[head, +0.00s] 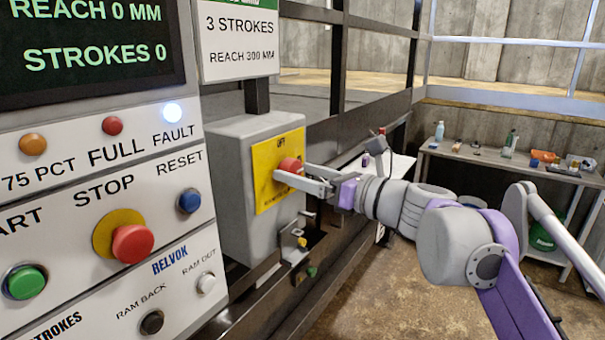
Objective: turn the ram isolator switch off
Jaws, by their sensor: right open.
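The ram isolator switch is a red handle (291,165) on a yellow plate (266,180), on the front of a grey box (228,195) beside the control panel. My right gripper (290,176) is at the red handle, its fingers reaching in from the right just below and in front of it. The fingers are open; I cannot tell whether they touch the handle. They hide part of the handle and plate, so the handle's exact angle is hard to tell. My left gripper is not in view.
The control panel (100,215) on the left has a red stop button (132,245), a green button (25,283) and a lit fault lamp (173,112). A metal bracket (292,240) sits below the box. A bench (500,160) with small items stands at the back right.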

